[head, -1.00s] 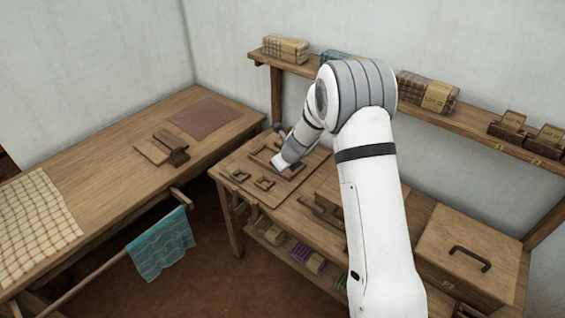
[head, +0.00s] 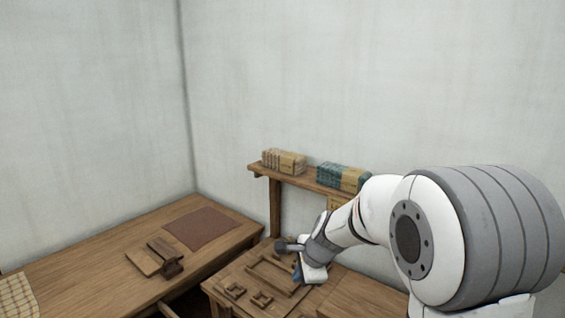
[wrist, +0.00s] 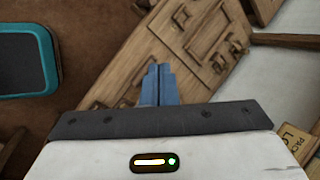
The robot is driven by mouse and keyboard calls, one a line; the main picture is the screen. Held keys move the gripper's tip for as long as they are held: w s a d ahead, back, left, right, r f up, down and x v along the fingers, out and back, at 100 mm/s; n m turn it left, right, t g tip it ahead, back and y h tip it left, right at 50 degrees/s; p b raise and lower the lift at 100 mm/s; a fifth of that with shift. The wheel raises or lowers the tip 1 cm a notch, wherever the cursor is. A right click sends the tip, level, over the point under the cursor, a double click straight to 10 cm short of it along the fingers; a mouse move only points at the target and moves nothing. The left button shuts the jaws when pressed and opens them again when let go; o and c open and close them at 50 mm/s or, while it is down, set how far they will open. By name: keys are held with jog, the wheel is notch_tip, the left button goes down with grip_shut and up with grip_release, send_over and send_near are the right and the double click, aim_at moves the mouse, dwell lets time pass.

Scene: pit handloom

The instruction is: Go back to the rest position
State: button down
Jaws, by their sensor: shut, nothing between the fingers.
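My gripper (wrist: 158,85) shows in the wrist view with its two blue fingers together and nothing between them. In the head view my gripper (head: 297,270) is above the wooden side table (head: 225,302), near a wooden frame on its top. My arm reaches in from the right and hides much of the side table and of the wall shelf.
The left table (head: 95,262) holds a brown mat (head: 201,228) and wooden blocks (head: 155,259). A teal-rimmed dark object (wrist: 52,60) is at the wrist view's left.

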jog(key=s+d+r+n+h+b, duration=0.1)
jog(key=s+d+n, duration=0.2)
jog(key=s+n, duration=0.2)
jog(key=s+d+r+n+h+b, duration=0.1)
jog(key=s+d+n, duration=0.3)
jog(key=s, duration=0.8)
jog(key=s+d+r+n+g+h+b, duration=0.1)
jog(key=s+d+n, duration=0.2)
jog(key=s+n, duration=0.4)
jog(key=shift+s+d+r+b, duration=0.15)
jog(key=shift+s+d+b, duration=0.2)
jog(key=shift+s, duration=0.9)
jog(key=c, duration=2.1)
grip_release()
